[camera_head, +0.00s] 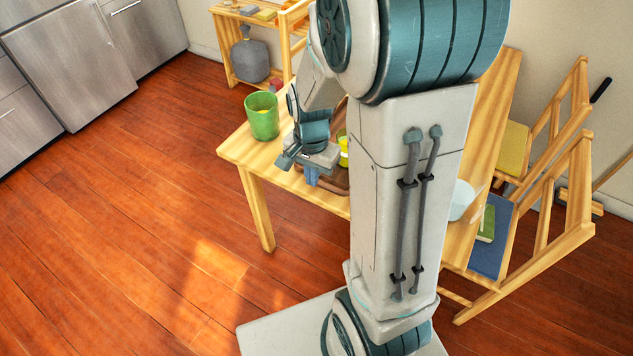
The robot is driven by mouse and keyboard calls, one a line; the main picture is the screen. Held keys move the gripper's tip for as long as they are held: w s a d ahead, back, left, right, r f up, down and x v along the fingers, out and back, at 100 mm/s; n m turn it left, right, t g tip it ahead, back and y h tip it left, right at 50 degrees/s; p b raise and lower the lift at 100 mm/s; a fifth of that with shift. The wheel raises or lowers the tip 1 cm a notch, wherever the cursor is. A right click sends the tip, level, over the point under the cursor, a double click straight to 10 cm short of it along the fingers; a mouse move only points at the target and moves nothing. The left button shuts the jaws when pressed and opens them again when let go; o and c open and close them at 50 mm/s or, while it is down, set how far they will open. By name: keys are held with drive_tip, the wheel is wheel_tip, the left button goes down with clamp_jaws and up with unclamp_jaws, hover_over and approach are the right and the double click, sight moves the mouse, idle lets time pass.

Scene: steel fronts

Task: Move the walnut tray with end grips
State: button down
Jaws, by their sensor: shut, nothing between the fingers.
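The dark brown walnut tray (337,184) lies on the wooden table, near its front edge. Only a part of it shows; my arm and gripper hide most of it, and I cannot make out its end grips. My gripper (312,178) points down at the tray's left side in the picture. It is shut and holds nothing. I cannot tell whether its fingertips touch the tray. A yellow item (343,150) shows just behind the gripper, partly hidden by my arm; it seems to stand in or beside the tray.
A green cup (262,116) stands on the table (238,150) left of my gripper. A pale bowl (461,199) sits right of my arm. Floor (130,210) at left is clear.

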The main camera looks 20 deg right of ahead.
sight(338, 183)
drive_tip(key=w+d+f, duration=0.2)
drive_tip(key=d+f, duration=0.1)
drive_tip(key=f, duration=0.7)
drive_tip(key=shift+w, duration=0.3)
